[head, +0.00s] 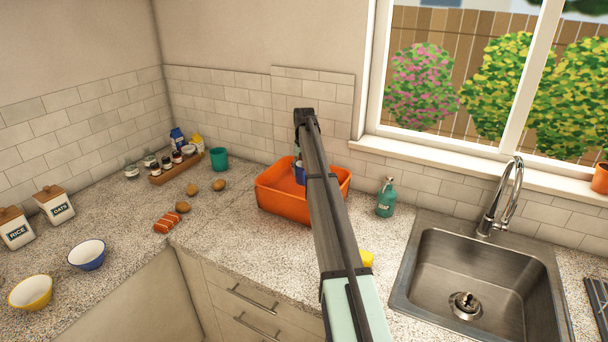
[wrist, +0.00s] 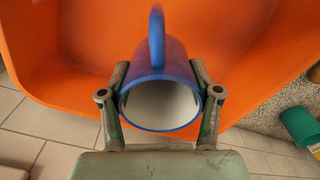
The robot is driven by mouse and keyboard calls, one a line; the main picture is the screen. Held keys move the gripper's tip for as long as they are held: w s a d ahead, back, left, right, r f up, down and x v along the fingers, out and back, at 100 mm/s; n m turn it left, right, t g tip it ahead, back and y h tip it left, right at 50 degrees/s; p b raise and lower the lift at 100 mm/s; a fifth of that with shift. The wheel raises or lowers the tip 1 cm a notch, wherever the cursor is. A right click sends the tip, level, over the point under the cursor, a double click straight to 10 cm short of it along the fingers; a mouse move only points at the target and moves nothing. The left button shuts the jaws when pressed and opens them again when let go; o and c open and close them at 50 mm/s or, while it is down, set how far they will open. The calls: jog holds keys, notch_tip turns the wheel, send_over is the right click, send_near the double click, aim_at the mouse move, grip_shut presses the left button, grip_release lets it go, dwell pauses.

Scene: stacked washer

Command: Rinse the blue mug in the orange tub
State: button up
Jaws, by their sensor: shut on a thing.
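The orange tub (head: 283,204) stands on the counter near the back wall; its orange wall (wrist: 50,45) fills the upper part of the wrist view. My gripper (wrist: 160,75) is shut on the blue mug (wrist: 172,62), one finger on each side of its body. The mug's pale inside and round mouth face the wrist camera, and its handle points up in that picture. In the head view a small part of the mug (head: 299,173) shows beside my arm, within the tub's outline. My arm hides the fingers there. How deep the mug sits is unclear.
A teal cup (head: 219,160), potatoes (head: 219,185) and a spice rack (head: 174,167) lie left of the tub. A green soap bottle (head: 386,199) stands right of it, before the sink (head: 480,283). A yellow item (head: 367,258) is partly hidden by my arm.

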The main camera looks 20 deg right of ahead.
notch_tip(320, 180, up, 8)
jog(key=p, duration=0.3)
dwell(0.6)
dwell(2.0)
jog(key=shift+r+p, duration=0.9)
jog(key=shift+r, duration=1)
